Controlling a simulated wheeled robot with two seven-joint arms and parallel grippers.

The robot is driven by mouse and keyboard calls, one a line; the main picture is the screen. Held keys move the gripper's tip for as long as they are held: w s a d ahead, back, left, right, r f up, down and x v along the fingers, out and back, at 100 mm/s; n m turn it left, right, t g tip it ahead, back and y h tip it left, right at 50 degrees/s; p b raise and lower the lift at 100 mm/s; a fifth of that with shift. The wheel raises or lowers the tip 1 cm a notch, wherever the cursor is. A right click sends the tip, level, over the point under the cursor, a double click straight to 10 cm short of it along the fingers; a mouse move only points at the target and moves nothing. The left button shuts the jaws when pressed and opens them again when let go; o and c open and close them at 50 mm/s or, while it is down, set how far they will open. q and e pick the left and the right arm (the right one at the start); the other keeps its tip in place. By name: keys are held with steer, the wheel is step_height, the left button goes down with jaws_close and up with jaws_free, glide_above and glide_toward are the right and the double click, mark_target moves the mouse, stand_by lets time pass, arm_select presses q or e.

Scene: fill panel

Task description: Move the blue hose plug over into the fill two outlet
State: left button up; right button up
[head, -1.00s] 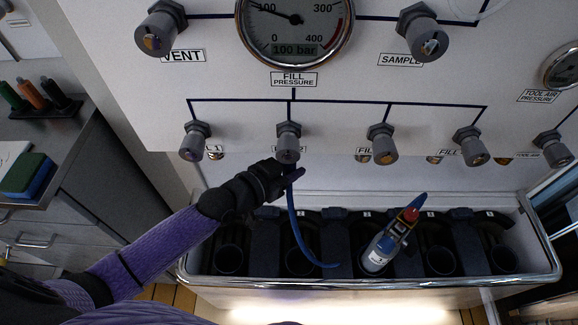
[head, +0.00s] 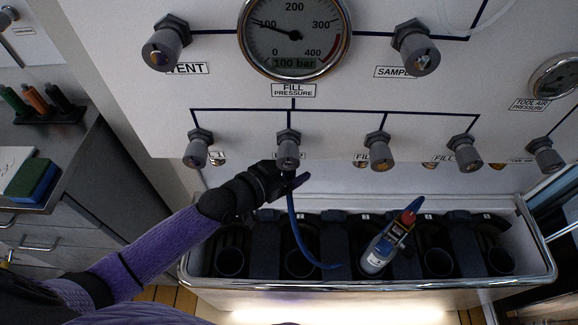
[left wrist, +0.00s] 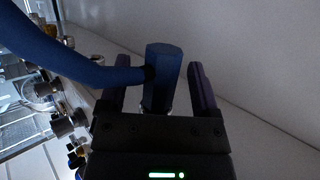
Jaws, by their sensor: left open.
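The blue hose plug (left wrist: 163,75) stands between the two spread fingers of my left gripper (left wrist: 160,90) in the left wrist view, with a visible gap on its right side. My left gripper also shows in the head view (head: 290,178), just below the second outlet knob (head: 288,150) from the left, whose label is mostly hidden. The blue hose (head: 296,232) hangs from the gripper down into the trough. The plug's tip and any outlet opening are hidden by the knob and gripper. My right gripper is not in view.
A steel-rimmed trough (head: 370,289) with dark cup holders runs below the panel. A bottle with a blue and red top (head: 380,250) leans in it. More knobs (head: 381,152) line the panel to the right. A gauge (head: 294,35) is above.

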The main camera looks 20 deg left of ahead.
arm_select(q)
steer(key=p+v, duration=0.3)
steer(key=v, duration=0.7)
